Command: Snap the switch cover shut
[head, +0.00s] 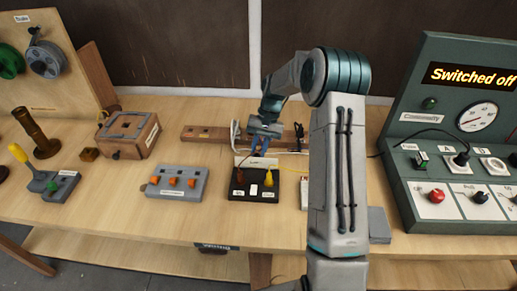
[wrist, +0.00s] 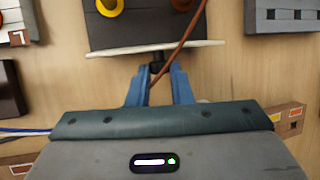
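The switch is a dark base (head: 248,190) with a red terminal, a yellow terminal and white parts on its face. A white plate, which looks like the switch cover (head: 256,162), stands at its far edge, raised rather than lying over the base. In the wrist view the cover (wrist: 130,50) shows nearly edge-on, with a short black knob (wrist: 157,62) on the near side. My gripper (head: 258,147) is at the cover's back. Its blue fingers (wrist: 158,75) stand either side of the knob; whether they touch it is unclear.
A grey block with orange levers (head: 175,183) lies left of the switch, and a wooden box (head: 128,135) beyond it. A wooden strip (head: 205,133) lies behind. The green panel (head: 450,130) at right reads "Switched off". Bare table lies in front of the switch.

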